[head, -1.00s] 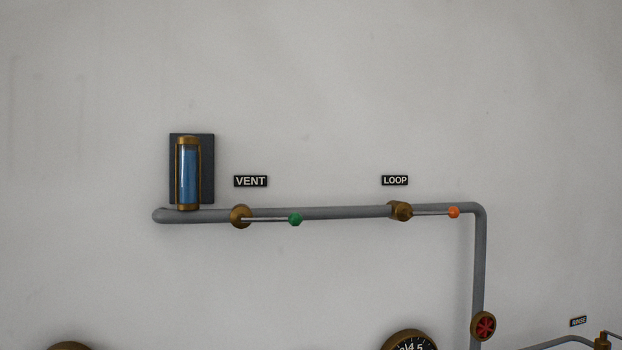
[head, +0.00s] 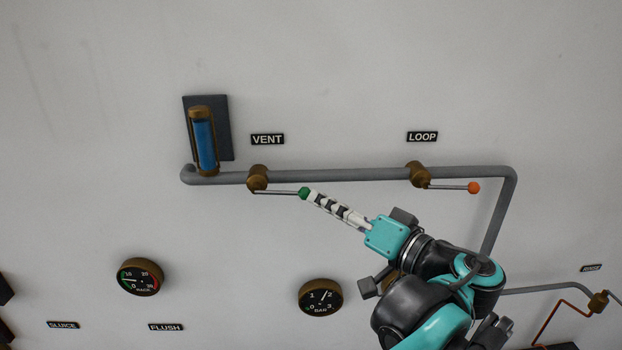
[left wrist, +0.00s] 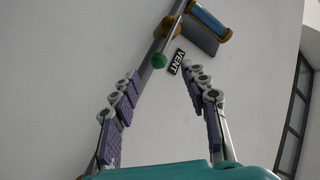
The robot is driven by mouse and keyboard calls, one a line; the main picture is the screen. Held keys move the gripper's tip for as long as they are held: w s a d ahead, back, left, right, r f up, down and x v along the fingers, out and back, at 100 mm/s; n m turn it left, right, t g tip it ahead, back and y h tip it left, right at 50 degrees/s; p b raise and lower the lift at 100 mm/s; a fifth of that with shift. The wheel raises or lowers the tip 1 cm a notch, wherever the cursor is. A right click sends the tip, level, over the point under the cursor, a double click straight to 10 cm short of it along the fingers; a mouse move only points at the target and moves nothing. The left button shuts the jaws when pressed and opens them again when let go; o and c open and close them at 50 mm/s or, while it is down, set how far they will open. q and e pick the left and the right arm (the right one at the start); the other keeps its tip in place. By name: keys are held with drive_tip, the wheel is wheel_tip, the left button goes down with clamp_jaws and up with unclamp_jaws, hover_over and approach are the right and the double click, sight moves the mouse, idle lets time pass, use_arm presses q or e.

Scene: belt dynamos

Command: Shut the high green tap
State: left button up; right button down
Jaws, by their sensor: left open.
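The high green tap is a brass valve (head: 258,177) on the grey pipe under the VENT label. Its thin lever runs right, nearly parallel to the pipe, to a green knob (head: 304,193). My left gripper (head: 320,201) reaches up from the lower right, its fingertips at the knob in the head view. In the left wrist view the jaws (left wrist: 165,78) are open and empty. There the green knob (left wrist: 158,61) shows just beyond the fingertips, within the gap. I cannot tell whether a finger touches it. My right gripper is out of view.
A LOOP valve (head: 418,174) with an orange-knobbed lever (head: 474,188) sits right on the same pipe (head: 340,175). A blue sight glass (head: 205,145) stands at its left end. Two gauges (head: 139,277) (head: 320,298) hang below. The wall above is clear.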

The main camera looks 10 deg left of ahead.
sight(307, 193)
use_arm(q)
drive_tip(key=p+x, duration=0.1)
drive_tip(key=x, duration=0.5)
drive_tip(key=shift+w+a, duration=0.15)
drive_tip(key=shift+a, duration=0.05)
drive_tip(key=shift+a+f, duration=0.1)
drive_tip(key=shift+a, duration=0.15)
drive_tip(key=shift+w, duration=0.1)
clamp_jaws()
drive_tip(key=shift+f, duration=0.1)
